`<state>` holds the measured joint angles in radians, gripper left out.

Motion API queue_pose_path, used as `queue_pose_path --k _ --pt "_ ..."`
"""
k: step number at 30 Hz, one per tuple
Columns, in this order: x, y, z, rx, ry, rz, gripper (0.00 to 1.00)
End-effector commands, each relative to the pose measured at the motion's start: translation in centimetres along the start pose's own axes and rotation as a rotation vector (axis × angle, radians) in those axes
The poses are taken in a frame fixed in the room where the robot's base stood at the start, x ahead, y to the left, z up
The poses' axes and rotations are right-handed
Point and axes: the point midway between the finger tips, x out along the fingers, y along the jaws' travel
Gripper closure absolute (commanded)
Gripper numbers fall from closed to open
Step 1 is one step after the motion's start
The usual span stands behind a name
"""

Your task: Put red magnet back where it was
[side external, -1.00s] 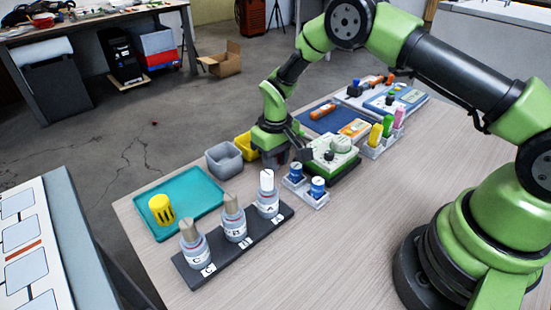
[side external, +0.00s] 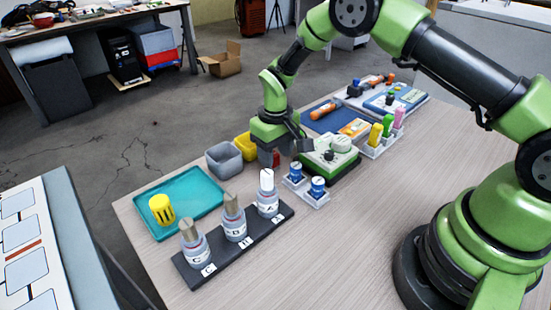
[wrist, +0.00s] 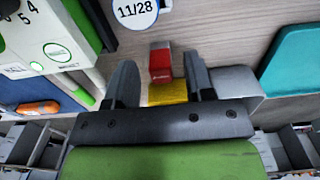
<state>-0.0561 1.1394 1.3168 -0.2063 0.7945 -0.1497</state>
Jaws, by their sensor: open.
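The red magnet (wrist: 160,62) is a small red block with a grey top, seen between and just past my fingertips in the wrist view. A bit of its red (side external: 276,159) shows at my gripper in the side view. My gripper (wrist: 160,72) is open, with a gap on both sides of the magnet. In the side view my gripper (side external: 268,158) points down beside the bins, left of the green-and-white device. Whether the magnet rests on the table is hard to tell.
A yellow bin (side external: 243,146) and a grey bin (side external: 223,161) stand close left of my gripper. The green-and-white device (side external: 330,160) is close right. Blue-capped vials (side external: 317,187) and a black rack (side external: 213,258) of bottles stand nearer. A teal tray (side external: 205,190) lies left.

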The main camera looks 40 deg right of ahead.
Motion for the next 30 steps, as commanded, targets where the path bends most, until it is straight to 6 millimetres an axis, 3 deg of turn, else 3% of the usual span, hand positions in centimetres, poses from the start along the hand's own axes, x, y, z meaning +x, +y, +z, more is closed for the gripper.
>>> queue_pose_path --k 6,12,23,26,30 --pt "-5.1 0.0 -0.1 0.000 0.007 0.000 0.51" --pt "-8.6 0.0 -0.1 -0.001 0.004 0.000 0.51" --pt "-10.6 0.0 0.1 0.003 0.009 -0.002 0.51" --pt "-12.9 0.0 0.7 0.021 0.044 -0.014 0.51" --pt "-18.4 0.0 3.0 0.073 0.132 -0.048 0.51"
